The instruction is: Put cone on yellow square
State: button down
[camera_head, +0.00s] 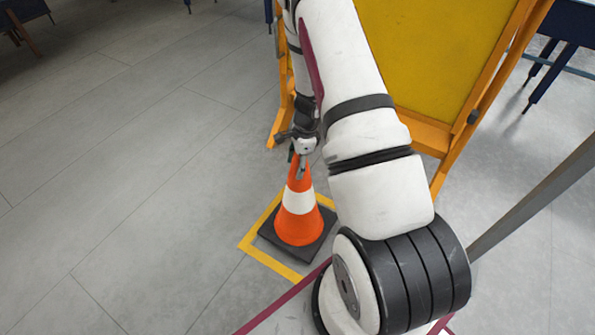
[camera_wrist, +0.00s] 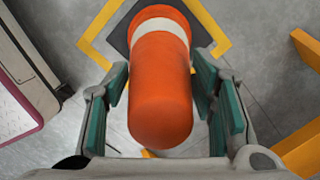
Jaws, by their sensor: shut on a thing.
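The orange cone (camera_head: 299,223) with a white band and a dark square base (camera_head: 269,238) stands upright inside the yellow square outline (camera_head: 251,245) on the floor. In the wrist view the cone (camera_wrist: 160,90) fills the middle, seen from above, with the yellow outline (camera_wrist: 97,30) around its base. My gripper (camera_head: 301,165) is at the cone's top. In the wrist view my gripper's green-padded fingers (camera_wrist: 168,100) are on both sides of the cone's upper part, shut on it. My arm hides part of the square's right side. I cannot tell whether the base touches the floor.
An orange-framed easel with a yellow panel (camera_head: 432,50) stands just behind and right of the cone. Dark blue tables (camera_head: 572,22) are at the back right. The grey floor on the left is clear.

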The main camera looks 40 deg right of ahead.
jog(key=shift+f+b, duration=0.75)
jog(key=shift+f, duration=0.85)
jog(key=c, duration=0.7)
grip_release()
